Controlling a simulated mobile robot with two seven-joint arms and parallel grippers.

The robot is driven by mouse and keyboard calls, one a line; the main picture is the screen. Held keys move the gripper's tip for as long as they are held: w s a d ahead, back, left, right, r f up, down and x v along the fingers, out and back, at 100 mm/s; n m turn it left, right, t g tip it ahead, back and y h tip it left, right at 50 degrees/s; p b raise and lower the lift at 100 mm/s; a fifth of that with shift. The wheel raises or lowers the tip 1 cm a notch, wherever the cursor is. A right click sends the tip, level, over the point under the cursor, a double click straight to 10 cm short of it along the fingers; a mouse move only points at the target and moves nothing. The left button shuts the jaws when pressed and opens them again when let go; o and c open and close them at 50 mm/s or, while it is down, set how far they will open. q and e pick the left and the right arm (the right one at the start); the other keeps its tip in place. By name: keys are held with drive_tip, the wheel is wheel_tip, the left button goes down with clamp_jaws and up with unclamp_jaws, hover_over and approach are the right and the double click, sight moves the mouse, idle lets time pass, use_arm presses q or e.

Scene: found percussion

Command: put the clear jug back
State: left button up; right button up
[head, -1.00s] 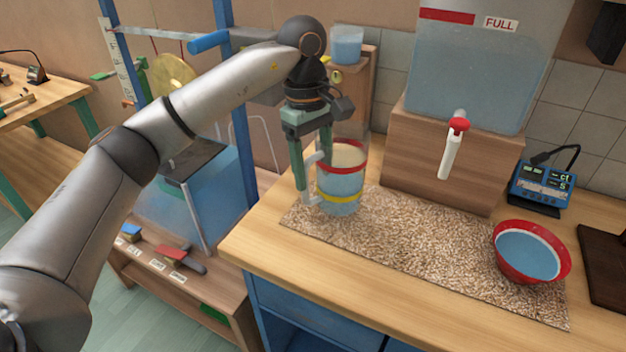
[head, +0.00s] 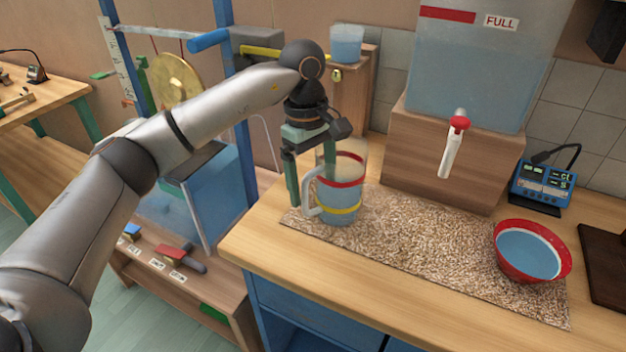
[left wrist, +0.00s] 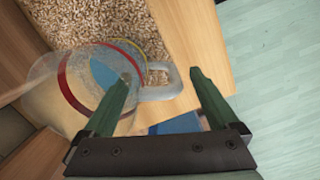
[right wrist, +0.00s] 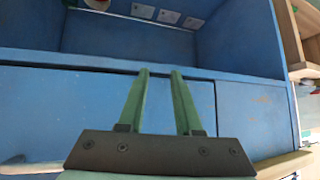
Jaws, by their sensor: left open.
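The clear jug (head: 342,190) stands upright at the left end of the speckled mat (head: 420,240). It has a red band near the top, a yellow band lower down, bluish contents and a pale handle on its left. My left gripper (head: 309,184) is open at the handle side of the jug. In the left wrist view, the handle (left wrist: 162,84) appears between the spread fingers (left wrist: 160,75), and the left finger overlaps the jug's body (left wrist: 88,75). Contact cannot be told. My right gripper (right wrist: 160,72) has its fingers apart and empty, facing a blue cabinet (right wrist: 60,105).
A red-rimmed bowl (head: 528,252) sits at the mat's right end. A large tank (head: 470,65) with a red-and-white tap (head: 453,145) stands on a wooden block (head: 440,160) behind the mat. A blue meter (head: 541,187) is at the right. The mat's middle is clear.

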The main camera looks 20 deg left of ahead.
use_arm(q)
wheel_tip(320, 180, up, 12)
drive_tip(key=a+p, duration=0.1)
drive_tip(key=shift+w+p, duration=0.25)
drive_tip(key=shift+p, duration=0.15)
idle(0.3)
